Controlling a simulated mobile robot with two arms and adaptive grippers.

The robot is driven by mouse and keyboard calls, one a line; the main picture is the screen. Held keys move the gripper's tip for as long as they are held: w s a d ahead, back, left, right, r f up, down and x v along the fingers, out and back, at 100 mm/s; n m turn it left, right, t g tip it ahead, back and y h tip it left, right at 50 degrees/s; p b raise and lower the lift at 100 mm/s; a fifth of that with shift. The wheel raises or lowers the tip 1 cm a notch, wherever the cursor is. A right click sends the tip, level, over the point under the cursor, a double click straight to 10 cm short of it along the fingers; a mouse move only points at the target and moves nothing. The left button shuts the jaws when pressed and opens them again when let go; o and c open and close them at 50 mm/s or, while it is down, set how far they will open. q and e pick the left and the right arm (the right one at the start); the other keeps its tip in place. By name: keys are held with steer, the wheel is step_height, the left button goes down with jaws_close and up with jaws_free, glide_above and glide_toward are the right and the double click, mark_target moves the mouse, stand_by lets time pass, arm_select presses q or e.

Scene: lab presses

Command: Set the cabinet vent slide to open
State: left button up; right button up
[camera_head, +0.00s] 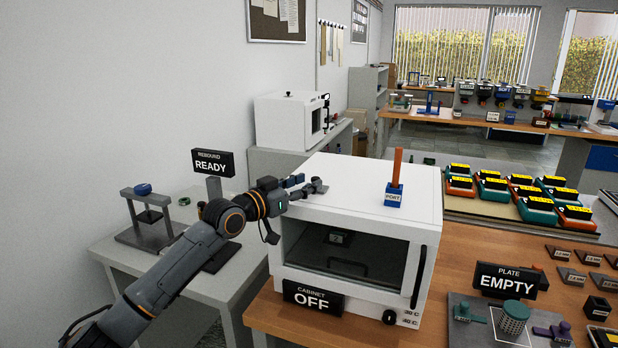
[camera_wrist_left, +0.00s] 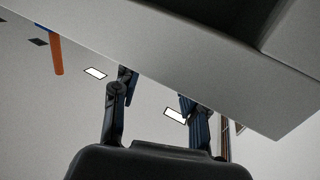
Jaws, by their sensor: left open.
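The white cabinet (camera_head: 345,190) stands on the wooden bench with its glass front facing me and a sign reading "CABINET OFF" (camera_head: 313,298) at its lower left. My left gripper (camera_head: 307,185) is open at the cabinet's upper left edge. I cannot make out the vent slide in either view, nor tell whether the fingers touch the cabinet. In the left wrist view the two fingers (camera_wrist_left: 157,90) are apart with nothing seen between them, and the cabinet's pale surface (camera_wrist_left: 190,60) passes close in front. My right gripper is not in view.
An orange rod (camera_head: 397,168) stands in a blue "PORT" block (camera_head: 394,195) on the cabinet top; the rod also shows in the wrist view (camera_wrist_left: 56,55). A grey side table (camera_head: 130,245) with a small press is left. A "PLATE EMPTY" sign (camera_head: 508,281) stands right.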

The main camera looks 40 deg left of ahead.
arm_select(q)
steer(key=shift+w+d, duration=0.2)
steer(key=shift+w, duration=0.6)
jaws_close()
